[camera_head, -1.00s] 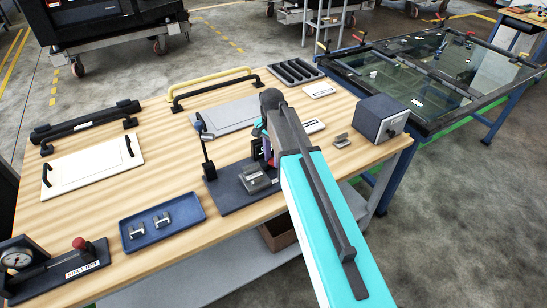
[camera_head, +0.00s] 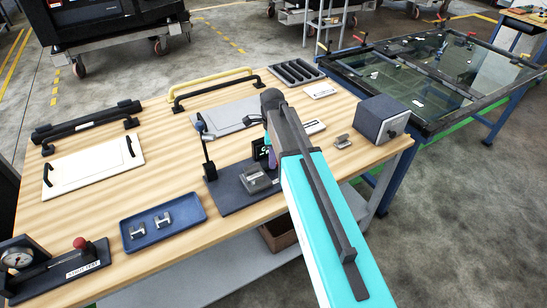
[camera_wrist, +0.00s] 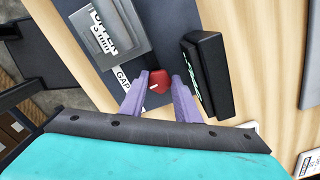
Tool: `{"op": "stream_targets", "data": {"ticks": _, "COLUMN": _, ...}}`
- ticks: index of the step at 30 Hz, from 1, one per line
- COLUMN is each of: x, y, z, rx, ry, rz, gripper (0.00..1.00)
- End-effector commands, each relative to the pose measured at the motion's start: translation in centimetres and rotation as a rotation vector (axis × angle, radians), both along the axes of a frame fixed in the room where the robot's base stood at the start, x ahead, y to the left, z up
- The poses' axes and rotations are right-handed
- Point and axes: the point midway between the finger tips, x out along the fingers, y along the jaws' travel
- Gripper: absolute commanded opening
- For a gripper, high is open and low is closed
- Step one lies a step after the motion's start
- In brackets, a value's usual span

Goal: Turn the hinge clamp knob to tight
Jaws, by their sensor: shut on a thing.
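The red clamp knob (camera_wrist: 159,77) shows in the wrist view, with a small white mark on its near side. My gripper (camera_wrist: 160,86) has its two lavender fingers on either side of the knob and is shut on it. The knob stands beside a grey block labelled in mm (camera_wrist: 108,36) and a black panel with green lettering (camera_wrist: 207,75). In the head view, the grey block (camera_head: 257,180) sits on the dark fixture base (camera_head: 232,198). There my arm hides the knob and most of the gripper; a bit of lavender finger shows by the panel (camera_head: 260,149).
A blue tray (camera_head: 183,232) with two metal pieces lies left of the fixture. A thin upright post (camera_head: 207,150) stands at the fixture's left edge. A dark box (camera_head: 380,118) and a small metal piece (camera_head: 343,141) are to the right. Bare wood lies between the tray and white panel (camera_head: 95,166).

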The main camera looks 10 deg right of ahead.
Motion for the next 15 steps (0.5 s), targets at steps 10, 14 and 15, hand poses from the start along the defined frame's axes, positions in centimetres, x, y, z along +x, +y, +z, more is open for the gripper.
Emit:
{"op": "stream_targets", "data": {"ticks": 10, "x": 0.39, "y": -0.04, "z": 0.25, "rx": -0.001, "ry": -0.010, "rz": -0.096, "gripper": 0.07}}
{"op": "stream_targets", "data": {"ticks": 14, "x": 0.39, "y": -0.04, "z": 0.25, "rx": 0.000, "ry": -0.010, "rz": -0.101, "gripper": 0.07}}
{"op": "stream_targets", "data": {"ticks": 15, "x": 0.40, "y": -0.05, "z": 0.25, "rx": 0.000, "ry": -0.010, "rz": -0.101, "gripper": 0.07}}
